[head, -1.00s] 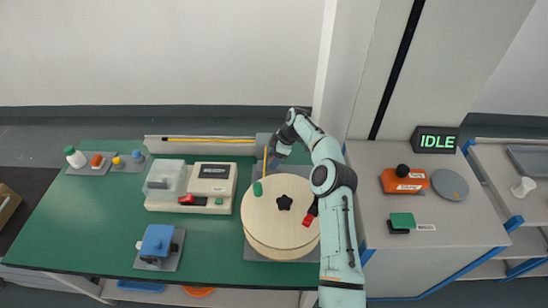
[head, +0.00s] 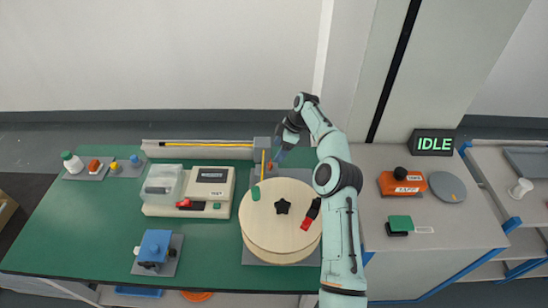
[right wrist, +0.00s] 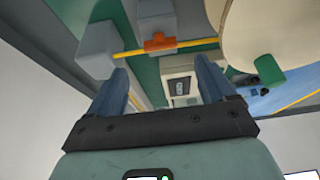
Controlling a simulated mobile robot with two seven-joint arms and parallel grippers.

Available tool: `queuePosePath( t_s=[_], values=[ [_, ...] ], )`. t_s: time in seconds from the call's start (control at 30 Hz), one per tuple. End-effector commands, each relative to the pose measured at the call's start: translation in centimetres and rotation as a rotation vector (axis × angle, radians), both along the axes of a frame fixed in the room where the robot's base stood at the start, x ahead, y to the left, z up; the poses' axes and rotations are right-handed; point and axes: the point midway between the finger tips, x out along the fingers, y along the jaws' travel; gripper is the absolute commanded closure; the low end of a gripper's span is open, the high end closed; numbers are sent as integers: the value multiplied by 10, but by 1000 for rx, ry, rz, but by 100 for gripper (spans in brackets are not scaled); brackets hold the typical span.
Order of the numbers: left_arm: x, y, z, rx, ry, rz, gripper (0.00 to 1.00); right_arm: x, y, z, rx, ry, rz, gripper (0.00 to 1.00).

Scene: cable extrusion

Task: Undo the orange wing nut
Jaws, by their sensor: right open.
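The orange wing nut (right wrist: 160,43) shows in the right wrist view, sitting on a yellow cable (right wrist: 190,43) beside a grey block (right wrist: 96,50). In the head view it is small and mostly hidden near my gripper, at the back edge of the round wooden disc. My right gripper (right wrist: 160,70) is open, with its two blue fingers apart below the wing nut in the wrist picture. It holds nothing. In the head view the right gripper (head: 276,156) is just right of the upright yellow cable piece. My left gripper is not in view.
The round wooden disc (head: 262,225) with a black star knob (head: 282,207) and a red-and-black handle (head: 311,214) lies just in front. A cream machine (head: 213,190) stands left of it. The grey cabinet (head: 430,260) at right has an IDLE display (head: 433,143).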

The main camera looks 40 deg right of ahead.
Motion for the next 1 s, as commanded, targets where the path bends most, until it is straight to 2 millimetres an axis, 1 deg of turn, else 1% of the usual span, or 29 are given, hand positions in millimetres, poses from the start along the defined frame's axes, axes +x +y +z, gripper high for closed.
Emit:
queuePosePath(
  t_s=[0.03, 0.13, 0.33, 0.5, 1.0],
  values=[
    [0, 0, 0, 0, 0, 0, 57, -2, -4, 11, -3, -3, -1, 17],
    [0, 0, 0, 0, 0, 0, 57, -7, -9, 30, -3, -3, -1, 17],
    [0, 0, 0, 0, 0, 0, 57, -12, -15, 48, -1, -1, 0, 17],
    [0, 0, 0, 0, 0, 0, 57, -14, -16, 53, 0, 0, 1, 17],
    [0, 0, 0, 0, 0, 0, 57, -14, -16, 53, 0, 0, 1, 17]
  ],
)
